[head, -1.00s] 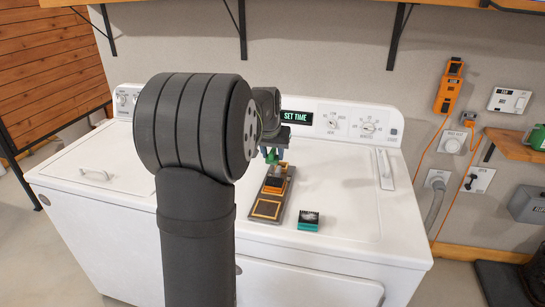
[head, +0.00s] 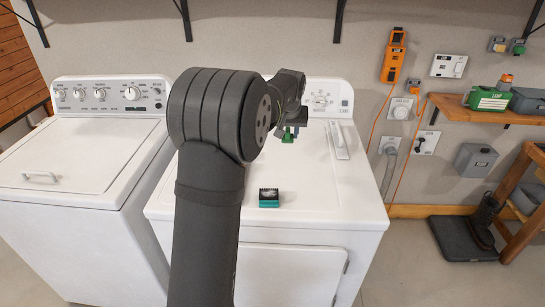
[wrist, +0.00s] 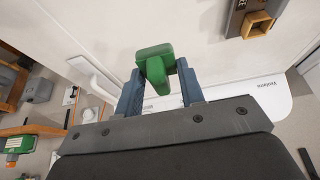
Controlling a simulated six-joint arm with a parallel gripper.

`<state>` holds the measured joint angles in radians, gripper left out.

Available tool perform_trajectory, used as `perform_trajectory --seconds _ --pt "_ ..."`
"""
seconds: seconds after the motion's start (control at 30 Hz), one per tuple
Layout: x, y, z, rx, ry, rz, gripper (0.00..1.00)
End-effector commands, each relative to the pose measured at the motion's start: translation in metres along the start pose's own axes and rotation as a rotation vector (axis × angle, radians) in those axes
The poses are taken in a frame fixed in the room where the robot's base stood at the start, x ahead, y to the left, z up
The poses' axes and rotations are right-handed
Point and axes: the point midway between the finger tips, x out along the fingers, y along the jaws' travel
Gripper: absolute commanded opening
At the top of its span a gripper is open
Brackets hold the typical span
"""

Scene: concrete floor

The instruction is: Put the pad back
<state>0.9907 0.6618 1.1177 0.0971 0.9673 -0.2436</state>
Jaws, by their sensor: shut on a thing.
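My gripper (head: 289,134) is over the right back part of the white dryer top, clear of its surface. Its blue-grey fingers (wrist: 160,84) are shut on a green T-shaped piece (wrist: 154,52), which also shows in the head view (head: 287,138). I cannot tell whether this piece is the pad. A teal box with a black, bristly-looking top (head: 269,198) sits near the dryer's front edge. A dark tray (wrist: 239,18) with an orange-edged box (wrist: 258,24) shows at the wrist view's upper right; my arm hides it in the head view.
The dryer top (head: 320,185) is bare to the right of the teal box. A control panel (head: 328,98) rises at its back. A washer (head: 80,150) stands to the left. A wooden shelf (head: 470,108) with green and grey items is on the right wall.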

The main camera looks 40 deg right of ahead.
Motion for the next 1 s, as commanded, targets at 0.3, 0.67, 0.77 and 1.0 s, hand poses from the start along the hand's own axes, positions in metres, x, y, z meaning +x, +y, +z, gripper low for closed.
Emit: perform_trajectory --seconds 0.3,0.67,0.77,1.0 --pt "0.018 0.038 -0.006 -0.004 0.007 -0.001 0.17" --pt "0.079 -0.027 -0.029 -0.005 0.007 -0.002 0.17" --pt "0.091 -0.039 -0.034 -0.004 0.008 0.0 0.17" --pt "0.104 -0.048 -0.035 -0.002 0.007 0.0 0.17"
